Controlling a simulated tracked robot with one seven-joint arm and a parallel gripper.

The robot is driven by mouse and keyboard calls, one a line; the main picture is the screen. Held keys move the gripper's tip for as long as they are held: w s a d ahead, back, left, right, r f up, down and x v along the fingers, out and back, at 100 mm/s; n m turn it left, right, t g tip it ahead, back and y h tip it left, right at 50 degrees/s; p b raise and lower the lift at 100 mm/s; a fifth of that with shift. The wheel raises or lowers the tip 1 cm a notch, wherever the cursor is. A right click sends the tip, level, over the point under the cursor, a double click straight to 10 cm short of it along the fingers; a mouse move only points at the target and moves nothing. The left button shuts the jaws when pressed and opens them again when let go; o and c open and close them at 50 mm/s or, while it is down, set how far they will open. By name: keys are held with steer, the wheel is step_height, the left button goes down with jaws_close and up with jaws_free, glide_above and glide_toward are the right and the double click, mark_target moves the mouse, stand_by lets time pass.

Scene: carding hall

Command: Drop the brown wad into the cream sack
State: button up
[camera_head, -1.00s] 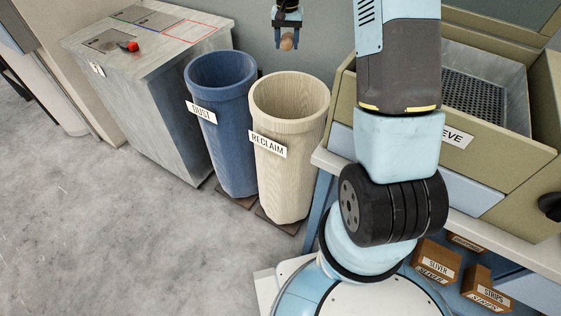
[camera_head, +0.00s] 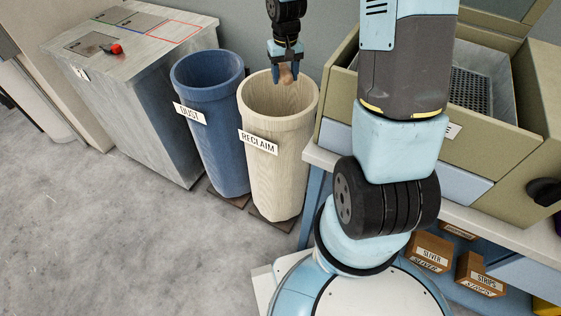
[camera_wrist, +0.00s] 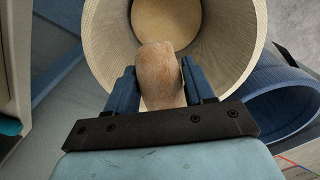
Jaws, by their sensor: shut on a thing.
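The cream sack (camera_head: 277,160), labelled RECLAIM, stands upright and open-topped on the floor, right of a blue one. My gripper (camera_head: 287,79) is over its mouth and shut on the brown wad (camera_head: 286,74). In the wrist view the wad (camera_wrist: 159,75) sits between the two blue fingers of my gripper (camera_wrist: 160,86). Behind it the inside of the cream sack (camera_wrist: 105,35) and its round bottom show. The wad appears at or just above rim height; the exact height is hard to tell.
A blue sack labelled DUST (camera_head: 210,125) stands close at the left. A grey metal cabinet (camera_head: 150,110) is further left. The sieve box (camera_head: 480,150) on a bench is at the right, beside my arm. The floor at the front left is clear.

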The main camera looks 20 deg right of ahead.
steer(key=shift+f, duration=3)
steer(key=o, duration=1.2)
steer(key=shift+r, duration=0.15)
step_height(320, 180, up, 14)
steer(key=shift+f, duration=0.25)
